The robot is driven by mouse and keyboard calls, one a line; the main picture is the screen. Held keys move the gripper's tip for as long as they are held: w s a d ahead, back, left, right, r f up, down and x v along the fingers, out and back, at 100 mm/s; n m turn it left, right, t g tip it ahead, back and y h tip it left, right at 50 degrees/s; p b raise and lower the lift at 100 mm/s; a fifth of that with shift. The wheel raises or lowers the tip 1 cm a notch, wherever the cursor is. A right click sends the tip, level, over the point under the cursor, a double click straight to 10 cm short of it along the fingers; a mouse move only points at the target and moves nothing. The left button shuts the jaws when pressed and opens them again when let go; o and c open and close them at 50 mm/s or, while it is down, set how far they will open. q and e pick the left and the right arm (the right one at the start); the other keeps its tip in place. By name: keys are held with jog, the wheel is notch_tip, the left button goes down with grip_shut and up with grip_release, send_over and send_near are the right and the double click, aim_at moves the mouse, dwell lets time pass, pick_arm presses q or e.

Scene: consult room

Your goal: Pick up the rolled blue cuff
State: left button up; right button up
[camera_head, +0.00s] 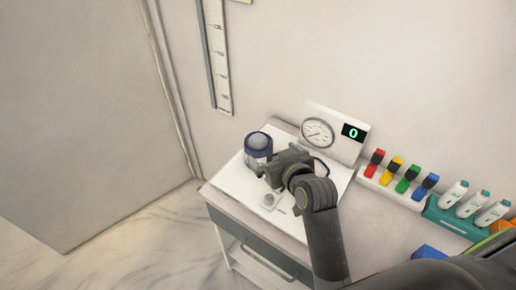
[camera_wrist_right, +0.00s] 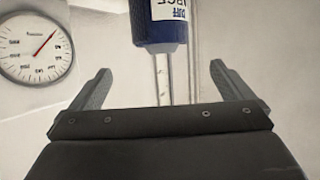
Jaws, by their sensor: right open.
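The rolled blue cuff (camera_head: 258,147) stands on the white top of the cabinet, dark blue with a paler band. My right gripper (camera_head: 265,165) is just in front of the cuff in the head view. In the wrist view its two fingers are spread wide, with the cuff beyond them and nothing held between them. Whether a finger touches the cuff cannot be told. My left gripper is not in view.
A gauge panel (camera_head: 318,132) with a dial and green digit stands behind the cuff. Coloured items in a white rack (camera_head: 391,188) and a teal holder (camera_head: 452,218) are at the right.

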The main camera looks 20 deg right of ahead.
aim_at(261, 146)
jog(key=p+x, duration=0.1)
jog(key=x, duration=0.4)
jog(key=shift+r, duration=0.1)
jog(key=shift+w, duration=0.25)
jog(key=shift+w+f, duration=0.3)
jog(key=shift+w+a+f+p, duration=0.2)
jog(key=shift+w+f+p, duration=0.05)
jog(key=shift+w+p, duration=0.25)
jog(key=p+x, duration=0.1)
jog(key=x, duration=0.2)
jog(key=shift+s+f, duration=0.1)
jog(key=shift+w+a+f, duration=0.1)
jog(key=shift+w+f, duration=0.2)
jog(key=shift+w, duration=0.15)
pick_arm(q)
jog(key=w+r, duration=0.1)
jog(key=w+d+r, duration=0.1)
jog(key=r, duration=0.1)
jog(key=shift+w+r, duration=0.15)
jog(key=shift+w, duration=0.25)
